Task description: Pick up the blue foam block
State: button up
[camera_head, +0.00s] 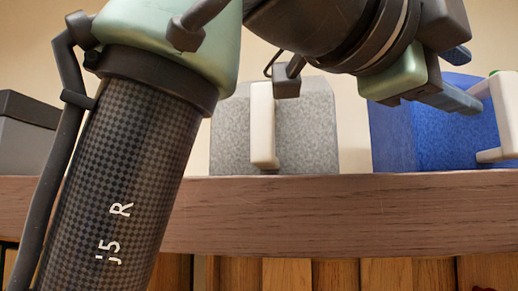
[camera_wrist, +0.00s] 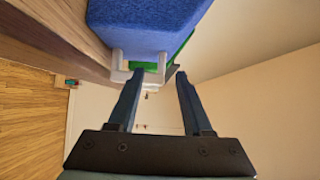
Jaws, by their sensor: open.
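The blue foam block (camera_head: 420,135) stands on the wooden shelf at the right of the head view, partly covered by my gripper. It also fills the top middle of the wrist view (camera_wrist: 150,22). My gripper (camera_head: 474,80) is open, with one finger above the other in front of the blue block's upper right part. In the wrist view my gripper (camera_wrist: 160,75) has empty space between its fingers, and the tips point toward a white handle-like part (camera_wrist: 122,66) beside the block. Contact with the block or handle cannot be told.
A grey speckled block (camera_head: 310,125) with a white handle-like part (camera_head: 262,125) stands left of the blue one. A dark grey box (camera_head: 25,135) is at the far left. A green object (camera_wrist: 145,66) lies beyond the blue block. The wooden shelf (camera_head: 340,215) has a raised front edge.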

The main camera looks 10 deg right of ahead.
aim_at(478, 88)
jog(key=shift+w+d+r+p, duration=0.25)
jog(key=shift+d+r+p, duration=0.15)
jog(key=shift+p, duration=0.3)
jog(key=x, duration=0.1)
jog(key=p+x, duration=0.1)
jog(key=x, duration=0.2)
jog(key=shift+d+f+p, duration=0.1)
jog(key=shift+f+p, duration=0.15)
jog(key=shift+p, duration=0.15)
jog(key=shift+c, duration=0.7)
grip_shut()
